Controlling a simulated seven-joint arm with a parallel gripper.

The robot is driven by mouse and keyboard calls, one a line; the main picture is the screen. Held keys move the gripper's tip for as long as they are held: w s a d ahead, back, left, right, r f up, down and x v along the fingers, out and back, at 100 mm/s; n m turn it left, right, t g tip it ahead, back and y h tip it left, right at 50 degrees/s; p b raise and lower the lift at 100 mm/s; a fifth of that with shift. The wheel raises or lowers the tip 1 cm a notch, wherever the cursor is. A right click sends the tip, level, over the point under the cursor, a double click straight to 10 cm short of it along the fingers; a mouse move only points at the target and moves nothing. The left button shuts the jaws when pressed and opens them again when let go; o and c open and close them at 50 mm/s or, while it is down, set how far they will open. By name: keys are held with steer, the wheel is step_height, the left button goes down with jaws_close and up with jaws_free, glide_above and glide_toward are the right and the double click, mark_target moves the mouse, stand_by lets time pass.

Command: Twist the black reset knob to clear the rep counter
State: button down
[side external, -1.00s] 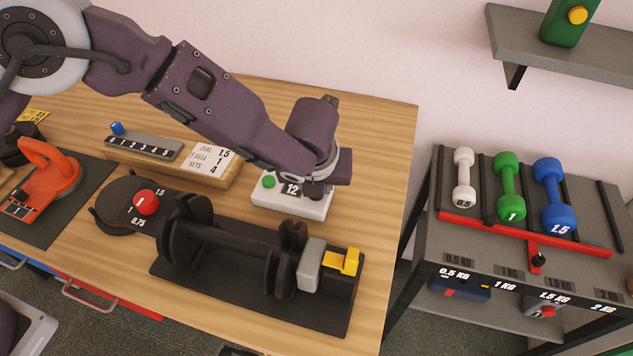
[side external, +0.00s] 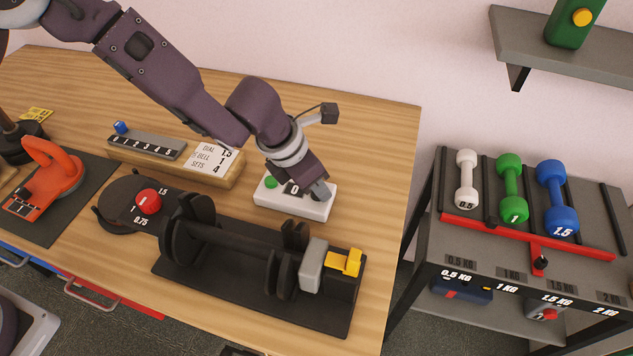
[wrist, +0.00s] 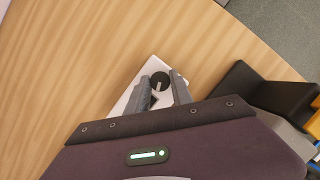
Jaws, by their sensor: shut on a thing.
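The rep counter (side external: 283,204) is a white box on the wooden bench, with a green button (side external: 271,182) at its left and a dark display (side external: 294,189) reading 0. My gripper (side external: 319,191) is at the box's right end, tilted down over it. In the wrist view the round black reset knob (wrist: 160,80), with a pale pointer line, sits between my two grey fingers (wrist: 163,86), which are shut on it. In the side view the fingers hide most of the knob.
The black dumbbell cradle (side external: 340,320) with its yellow clip (side external: 345,262) lies just in front of the counter. A wooden block with a white card (side external: 216,159) stands to its left. Bare bench lies behind and right of the counter.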

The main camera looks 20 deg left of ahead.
mark_target(302, 198)
steer(key=shift+w+m+g+h, duration=0.1)
steer(key=shift+m+g+h, duration=0.45)
steer(key=shift+m, duration=1.35)
steer(key=c, duration=1.1)
jaws_free()
steer(key=v, duration=0.7)
steer(key=shift+w, duration=0.1)
